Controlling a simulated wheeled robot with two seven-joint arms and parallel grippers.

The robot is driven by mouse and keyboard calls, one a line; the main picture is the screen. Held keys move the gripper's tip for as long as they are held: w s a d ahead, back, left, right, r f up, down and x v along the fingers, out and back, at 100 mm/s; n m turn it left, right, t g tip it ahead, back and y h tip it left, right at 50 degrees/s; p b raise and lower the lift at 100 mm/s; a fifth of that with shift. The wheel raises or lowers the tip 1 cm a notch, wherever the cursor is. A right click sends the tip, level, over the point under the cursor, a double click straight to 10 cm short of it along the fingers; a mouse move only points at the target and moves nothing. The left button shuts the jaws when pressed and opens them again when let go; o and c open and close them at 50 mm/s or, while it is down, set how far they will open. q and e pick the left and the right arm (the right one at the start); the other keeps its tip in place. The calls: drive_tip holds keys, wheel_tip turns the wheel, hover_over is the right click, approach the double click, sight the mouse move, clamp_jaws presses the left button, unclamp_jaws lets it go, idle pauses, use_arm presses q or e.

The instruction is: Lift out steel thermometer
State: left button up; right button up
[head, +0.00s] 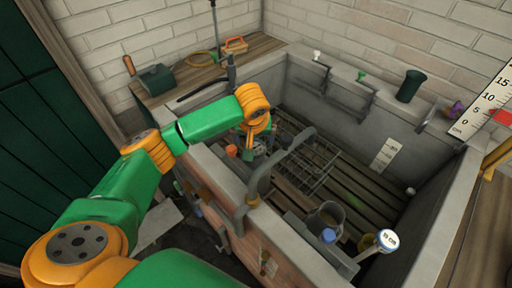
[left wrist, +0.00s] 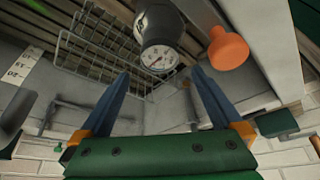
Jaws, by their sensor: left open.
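The steel thermometer, a dark grey body with a round white dial (left wrist: 160,58), shows in the left wrist view just beyond and between my fingertips. My left gripper (left wrist: 160,74) is open, with one blue finger on each side of the dial and a gap to it in the picture. In the head view my left gripper (head: 258,143) reaches over the near left part of the stone trough (head: 290,238), and the arm partly hides the thermometer there. I cannot tell how the thermometer's lower part is held. My right gripper is not in view.
An orange knob (left wrist: 228,47) is close to the right finger. A wire rack (head: 310,172) stands on the slatted floor, and a curved grey pipe (head: 285,160) rises at the trough's near wall. A grey jug (head: 327,216) and a round white gauge (head: 388,240) are at the right.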

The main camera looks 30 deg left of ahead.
use_arm(q)
drive_tip(key=x, duration=0.8)
drive_tip(key=shift+d+f, duration=0.1)
drive_tip(key=shift+f, duration=0.2)
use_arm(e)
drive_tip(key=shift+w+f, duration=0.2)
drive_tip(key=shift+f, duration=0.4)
use_arm(q)
drive_tip(key=shift+c, duration=0.2)
